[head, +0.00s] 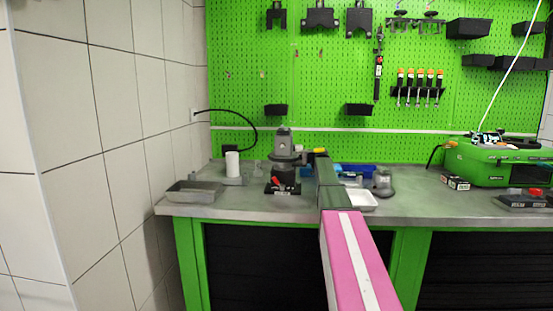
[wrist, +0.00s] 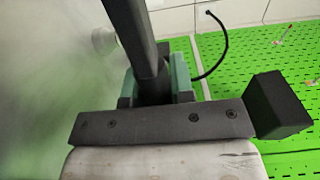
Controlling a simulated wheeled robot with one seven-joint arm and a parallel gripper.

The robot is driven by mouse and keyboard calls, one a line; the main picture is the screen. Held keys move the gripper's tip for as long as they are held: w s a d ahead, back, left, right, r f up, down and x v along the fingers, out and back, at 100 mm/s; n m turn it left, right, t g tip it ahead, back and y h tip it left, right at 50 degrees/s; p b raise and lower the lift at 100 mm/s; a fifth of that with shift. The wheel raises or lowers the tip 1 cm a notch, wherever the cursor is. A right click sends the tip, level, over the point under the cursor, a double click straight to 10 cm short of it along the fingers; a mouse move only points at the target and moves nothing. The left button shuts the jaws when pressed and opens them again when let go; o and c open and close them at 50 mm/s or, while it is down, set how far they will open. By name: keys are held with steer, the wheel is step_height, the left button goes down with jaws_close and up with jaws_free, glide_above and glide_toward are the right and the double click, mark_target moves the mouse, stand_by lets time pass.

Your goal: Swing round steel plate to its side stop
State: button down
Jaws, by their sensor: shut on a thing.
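A pump-like unit stands on the bench in the head view. It has a black base with a red part (head: 280,184), a dark round body and a grey round plate (head: 287,158) with a grey block on top. My arm reaches over the bench just right of it. In the wrist view, my gripper (wrist: 153,90) has its green-grey fingers closed on both sides of a dark bar (wrist: 143,35) that runs up out of the picture. I cannot tell how this bar joins the round plate. The fingertips are not clear in the head view.
A grey tray (head: 193,191) and a white cylinder (head: 232,164) stand left of the unit. A white tray (head: 361,198) and a grey fitting (head: 382,182) stand right. A black cable (head: 244,120) hangs from the tiled wall. A green machine (head: 498,163) is at far right.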

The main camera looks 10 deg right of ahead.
steer(key=c, duration=1)
jaws_free()
steer(key=shift+o, duration=0.2)
steer(key=v, duration=1)
steer(key=shift+d, duration=0.35)
